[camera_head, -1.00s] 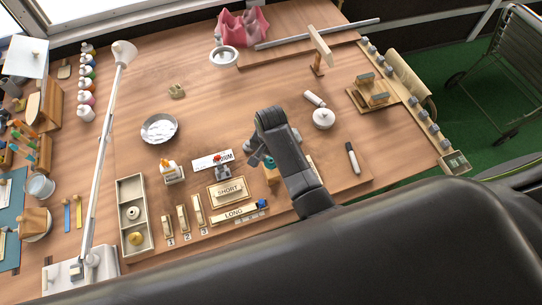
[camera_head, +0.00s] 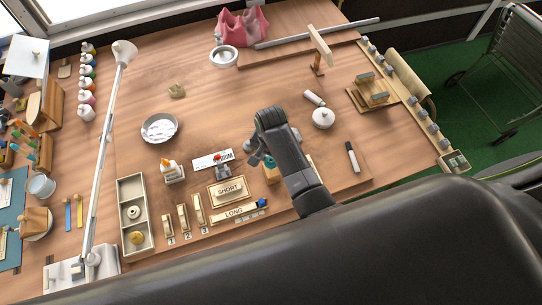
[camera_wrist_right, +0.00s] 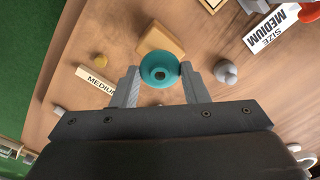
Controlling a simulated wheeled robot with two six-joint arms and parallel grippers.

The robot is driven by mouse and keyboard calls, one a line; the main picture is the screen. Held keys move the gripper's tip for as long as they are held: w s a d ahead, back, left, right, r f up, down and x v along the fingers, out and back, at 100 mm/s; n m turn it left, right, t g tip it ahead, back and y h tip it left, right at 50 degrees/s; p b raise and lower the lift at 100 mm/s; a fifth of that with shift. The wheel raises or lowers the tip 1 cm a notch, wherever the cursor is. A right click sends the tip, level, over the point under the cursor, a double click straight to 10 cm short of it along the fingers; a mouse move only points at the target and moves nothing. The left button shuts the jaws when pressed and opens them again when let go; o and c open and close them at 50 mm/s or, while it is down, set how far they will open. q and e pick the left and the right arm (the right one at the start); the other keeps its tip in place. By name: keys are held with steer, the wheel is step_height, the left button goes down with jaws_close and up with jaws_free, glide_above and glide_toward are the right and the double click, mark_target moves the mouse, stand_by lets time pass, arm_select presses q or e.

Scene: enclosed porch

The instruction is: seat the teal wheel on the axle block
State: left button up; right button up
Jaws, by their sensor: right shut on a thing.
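In the right wrist view the teal wheel (camera_wrist_right: 160,70) is between the two fingers of my right gripper (camera_wrist_right: 157,82), which is shut on it. The wheel has a dark central hole. A tan wooden block (camera_wrist_right: 153,38), which looks like the axle block, lies just beyond the wheel and is partly covered by it. I cannot see its axle or tell whether wheel and block touch. In the head view my right gripper (camera_head: 262,157) is over the table, with a bit of the wheel (camera_head: 269,161) and the block (camera_head: 271,176) showing beside the arm. My left gripper is not in view.
A grey rounded piece (camera_wrist_right: 226,72) stands close to the right finger. The SHORT tray (camera_head: 228,191) and LONG strip (camera_head: 233,213) lie left of the arm. A white lidded pot (camera_head: 323,118) stands to the right.

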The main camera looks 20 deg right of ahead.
steer(key=shift+f+b, duration=1.1)
steer(key=shift+f, duration=1)
stand_by(0.9)
steer(key=o, duration=1.7)
steer(key=shift+c, duration=0.2)
steer(key=shift+r+p, duration=1.2)
steer(key=shift+r, duration=2.3)
